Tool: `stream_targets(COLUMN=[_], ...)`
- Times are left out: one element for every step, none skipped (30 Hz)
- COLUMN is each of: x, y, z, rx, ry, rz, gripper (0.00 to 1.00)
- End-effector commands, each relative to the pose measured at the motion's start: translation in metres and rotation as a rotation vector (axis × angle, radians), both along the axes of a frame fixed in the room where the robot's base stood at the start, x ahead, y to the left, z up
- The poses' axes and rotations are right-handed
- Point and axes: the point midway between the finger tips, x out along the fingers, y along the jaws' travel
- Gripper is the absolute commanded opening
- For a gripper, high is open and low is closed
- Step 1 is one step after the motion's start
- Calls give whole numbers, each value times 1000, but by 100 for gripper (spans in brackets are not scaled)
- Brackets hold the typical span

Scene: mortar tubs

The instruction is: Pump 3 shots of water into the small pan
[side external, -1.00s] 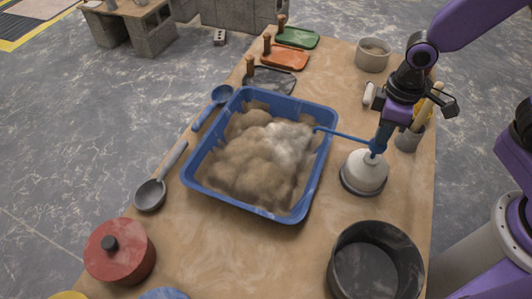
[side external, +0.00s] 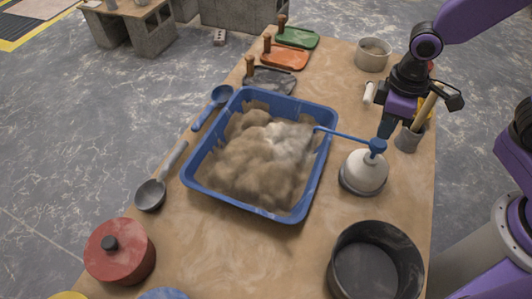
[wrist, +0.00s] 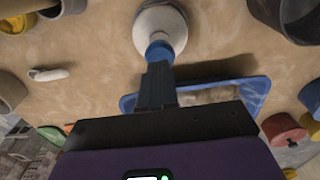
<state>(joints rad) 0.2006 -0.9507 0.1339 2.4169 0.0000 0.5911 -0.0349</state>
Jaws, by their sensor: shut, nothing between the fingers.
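A cream pump bottle (side external: 363,173) with a dark base stands upright right of the blue tub. Its blue pump head (side external: 377,147) has a long spout (side external: 343,134) reaching left, its tip over the tub's right rim. My gripper (side external: 386,130) is shut and empty, just above the pump head. In the wrist view my fingers (wrist: 157,75) point at the blue pump head (wrist: 159,50); any contact is hard to judge. A dark open pan (side external: 375,265) stands at the front right and a smaller grey pot (side external: 373,54) at the back right. I cannot tell which is the small pan.
The blue tub (side external: 250,211) holds lumpy brown material with a pale patch. A red lidded pot (side external: 120,252), a grey ladle (side external: 152,192) and a blue scoop (side external: 221,95) lie left. Trowels (side external: 285,58) lie at the back.

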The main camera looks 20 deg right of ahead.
Motion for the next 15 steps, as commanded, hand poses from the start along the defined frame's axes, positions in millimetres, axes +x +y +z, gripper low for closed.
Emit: stream_targets(x=[1, 1, 1, 0, 1, 1, 1, 1, 1, 1, 0, 0, 0, 1, 1], y=[0, 0, 0, 0, 0, 1, 1, 1, 1, 1, 1, 1, 1, 1, 1], z=[5, 7, 11, 14, 16, 20, 22, 25, 28, 31, 33, 37, 39, 42, 45], rx=[3, 3, 4, 3, 4, 4, 4, 4, 3, 4, 3, 3, 3, 3, 4], ry=[-3, -3, -4, -3, -4, -4, -4, -4, -3, -4, -3, -3, -3, -3, -4], rz=[0, 0, 0, 0, 0, 0, 1, 1, 1, 1, 1, 1, 1, 0, 0], gripper=[0, 0, 0, 0, 0, 0, 0, 0, 0, 0, 0, 0, 0, 0, 0])
